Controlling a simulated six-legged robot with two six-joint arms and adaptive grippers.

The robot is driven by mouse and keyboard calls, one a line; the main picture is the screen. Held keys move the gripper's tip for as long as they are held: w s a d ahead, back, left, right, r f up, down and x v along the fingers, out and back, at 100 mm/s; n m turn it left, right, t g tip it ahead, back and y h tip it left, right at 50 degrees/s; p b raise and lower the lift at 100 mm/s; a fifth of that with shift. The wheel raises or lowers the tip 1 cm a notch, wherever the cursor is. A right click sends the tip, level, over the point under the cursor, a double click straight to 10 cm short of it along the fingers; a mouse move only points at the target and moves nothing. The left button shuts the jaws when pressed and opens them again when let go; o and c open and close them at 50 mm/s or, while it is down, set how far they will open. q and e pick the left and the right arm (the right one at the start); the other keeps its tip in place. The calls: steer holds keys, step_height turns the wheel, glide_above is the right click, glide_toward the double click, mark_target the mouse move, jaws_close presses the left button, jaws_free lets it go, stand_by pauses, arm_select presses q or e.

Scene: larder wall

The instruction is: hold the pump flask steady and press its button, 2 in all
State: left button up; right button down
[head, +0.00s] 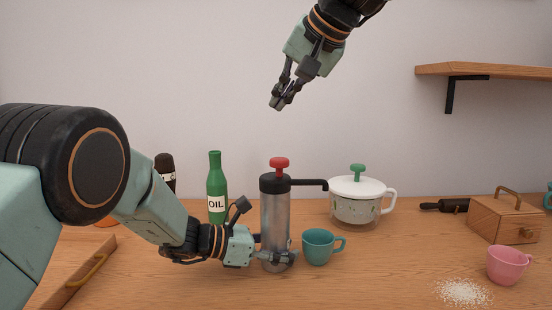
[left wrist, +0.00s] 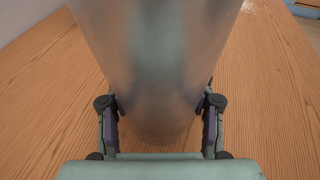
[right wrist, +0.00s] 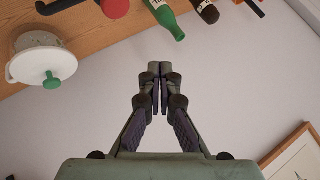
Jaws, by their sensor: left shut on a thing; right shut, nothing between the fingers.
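The pump flask (head: 275,222) stands upright on the wooden counter, a steel cylinder with a black top and a black spout pointing right. Its red button (head: 279,163) sits on top and stands raised; part of it also shows at the top edge of the right wrist view (right wrist: 115,7). My left gripper (head: 276,257) is shut around the lower part of the flask; the left wrist view shows the steel body (left wrist: 155,60) between both fingers. My right gripper (head: 277,103) is shut and empty, in the air above the button, apart from it.
A teal cup (head: 318,247) stands close right of the flask, with a white lidded pot (head: 356,205) behind it. A green oil bottle (head: 216,190) stands behind left. A pink cup (head: 507,265), white grains (head: 463,292) and a wooden box (head: 503,219) are at right. A shelf (head: 490,69) juts out upper right.

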mark_target(279, 158)
steer(key=shift+r, duration=0.65)
steer(key=shift+f, duration=0.15)
steer(key=shift+f, duration=4.25)
steer(key=shift+f, duration=0.15)
steer(key=shift+f, duration=0.3)
steer(key=shift+f, duration=1.2)
steer(key=shift+r, duration=1.6)
